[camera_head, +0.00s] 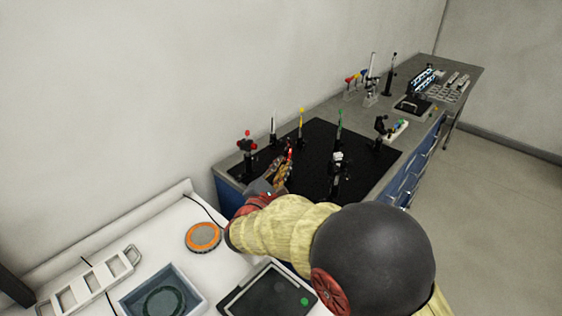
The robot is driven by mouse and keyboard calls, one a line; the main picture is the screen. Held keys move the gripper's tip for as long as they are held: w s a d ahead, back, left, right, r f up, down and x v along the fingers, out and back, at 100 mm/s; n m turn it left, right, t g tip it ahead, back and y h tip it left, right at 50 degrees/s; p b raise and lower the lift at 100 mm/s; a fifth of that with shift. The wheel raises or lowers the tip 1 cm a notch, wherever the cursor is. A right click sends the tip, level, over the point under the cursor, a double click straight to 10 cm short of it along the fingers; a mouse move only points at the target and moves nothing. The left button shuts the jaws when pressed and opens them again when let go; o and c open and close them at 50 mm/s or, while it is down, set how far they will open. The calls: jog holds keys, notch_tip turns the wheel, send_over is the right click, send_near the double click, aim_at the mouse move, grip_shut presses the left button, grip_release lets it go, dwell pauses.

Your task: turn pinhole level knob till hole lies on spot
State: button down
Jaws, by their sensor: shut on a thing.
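My gripper (285,168) is over the left part of the black breadboard (310,135), reached from the front left. It is shut on a small red part (290,153) at its fingertips. This part is too small to tell for sure whether it is the pinhole level knob. The pinhole plate, its hole and the light spot cannot be made out at this size. My wrist and forearm hide the front left of the breadboard.
Near my gripper stand a mount with red knobs (247,143), a white-topped post (273,128) and a yellow-topped post (300,122). A green-topped post (339,125) and a white-topped mount (337,160) are to the right. A white table (150,240) is in front.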

jog(key=n+p, duration=0.3)
jog(key=shift+r+n, duration=0.1)
jog(key=shift+n, duration=0.3)
jog(key=n+p, duration=0.3)
jog(key=shift+n, duration=0.3)
jog(key=n+p, duration=0.4)
jog(key=shift+r+p, duration=0.1)
jog(key=shift+p, duration=0.3)
jog(key=n+p, duration=0.3)
jog(key=n, duration=0.1)
jog(key=shift+p, duration=0.3)
jog(key=n+p, duration=0.9)
jog(key=n, duration=0.1)
jog(key=shift+n, duration=0.3)
jog(key=shift+n+p, duration=1)
jog(key=shift+n, duration=0.5)
